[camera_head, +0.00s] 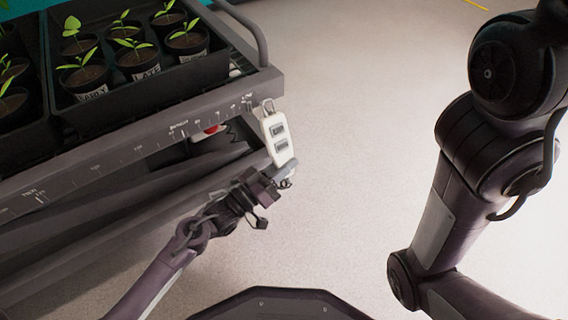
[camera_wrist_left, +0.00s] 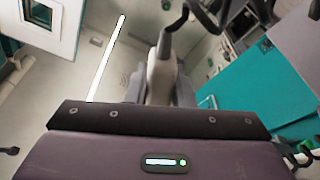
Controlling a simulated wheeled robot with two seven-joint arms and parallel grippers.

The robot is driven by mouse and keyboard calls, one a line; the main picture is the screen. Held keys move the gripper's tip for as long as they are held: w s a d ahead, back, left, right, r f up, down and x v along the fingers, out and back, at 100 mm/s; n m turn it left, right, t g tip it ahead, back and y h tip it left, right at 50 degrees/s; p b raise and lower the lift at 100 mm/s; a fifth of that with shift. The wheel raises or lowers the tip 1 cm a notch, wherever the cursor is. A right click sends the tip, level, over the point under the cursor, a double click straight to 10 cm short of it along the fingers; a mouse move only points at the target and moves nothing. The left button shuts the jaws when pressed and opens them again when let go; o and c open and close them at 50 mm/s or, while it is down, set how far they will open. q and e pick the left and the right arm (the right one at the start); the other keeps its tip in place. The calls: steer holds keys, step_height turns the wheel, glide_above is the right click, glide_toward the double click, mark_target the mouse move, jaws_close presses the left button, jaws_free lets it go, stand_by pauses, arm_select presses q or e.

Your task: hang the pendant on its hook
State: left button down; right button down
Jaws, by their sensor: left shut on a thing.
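The pendant (camera_head: 278,138) is a white box with two grey panels on its face and a metal loop (camera_head: 267,105) at its top. It is nearly upright, tilted slightly, beside the front right corner of the cart. My left gripper (camera_head: 281,174) is shut on its lower end, from below. The loop is close to the cart's edge rail. I cannot tell whether it touches a hook, and no hook stands out clearly. My right gripper is out of view.
The cart (camera_head: 120,148) has a ruled front rail and a raised handle (camera_head: 247,25). On it stand black trays (camera_head: 150,92) of potted seedlings (camera_head: 138,62). A red part (camera_head: 213,128) shows below the rail. The pale floor (camera_head: 350,130) right of the cart is clear.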

arm_select(q)
steer(key=shift+f, duration=0.2)
steer(key=shift+f+b, duration=0.55)
steer(key=shift+f, duration=0.2)
steer(key=c, duration=0.9)
jaws_free()
steer(key=shift+f, duration=0.1)
steer(key=shift+s+a, duration=0.1)
steer(key=shift+p+v, duration=1.9)
steer(key=shift+v, duration=3)
